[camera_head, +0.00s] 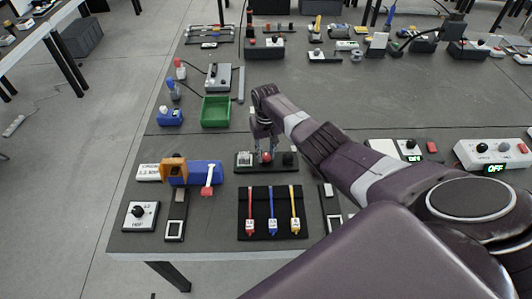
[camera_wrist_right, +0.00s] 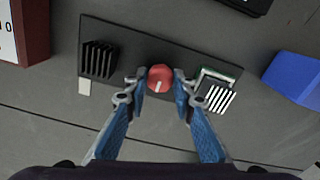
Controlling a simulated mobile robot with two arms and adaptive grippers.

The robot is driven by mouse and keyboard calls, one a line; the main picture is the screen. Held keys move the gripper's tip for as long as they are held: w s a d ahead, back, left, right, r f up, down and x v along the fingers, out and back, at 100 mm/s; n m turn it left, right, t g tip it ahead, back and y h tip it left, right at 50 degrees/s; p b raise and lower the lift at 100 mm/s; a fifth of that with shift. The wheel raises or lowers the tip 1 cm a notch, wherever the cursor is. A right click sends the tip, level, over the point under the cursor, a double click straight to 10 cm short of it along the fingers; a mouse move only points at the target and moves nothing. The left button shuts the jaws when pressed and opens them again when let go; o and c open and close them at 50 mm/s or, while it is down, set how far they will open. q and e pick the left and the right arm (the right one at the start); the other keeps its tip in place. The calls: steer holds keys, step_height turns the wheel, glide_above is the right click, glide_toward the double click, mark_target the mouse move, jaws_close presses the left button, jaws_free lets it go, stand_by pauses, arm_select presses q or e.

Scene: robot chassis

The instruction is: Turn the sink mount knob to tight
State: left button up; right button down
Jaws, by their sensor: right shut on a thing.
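The knob (camera_wrist_right: 160,73) is a small red round cap with a pale line on its top. It sits mid-way along a dark mount plate (camera_wrist_right: 135,48), which also shows in the head view (camera_head: 270,169). My right gripper (camera_wrist_right: 159,84) is shut on the knob, with one fingertip on each side of it. In the head view my right gripper (camera_head: 266,151) points down at the red knob (camera_head: 267,157). A black finned heat sink (camera_wrist_right: 99,60) and a second finned sink on a green-edged chip (camera_wrist_right: 216,91) flank the knob. My left gripper is not in view.
A black panel with three coloured levers (camera_head: 272,228) lies in front of the plate. A blue block with an orange piece (camera_head: 174,168) lies to the left. A green tray (camera_head: 216,112) stands behind. Control boxes (camera_head: 493,153) are at right.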

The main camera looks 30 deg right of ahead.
mark_target(266, 155)
steer(key=shift+w+r, duration=0.1)
stand_by(0.3)
steer(key=c, duration=1.6)
jaws_free()
step_height(266, 155, up, 12)
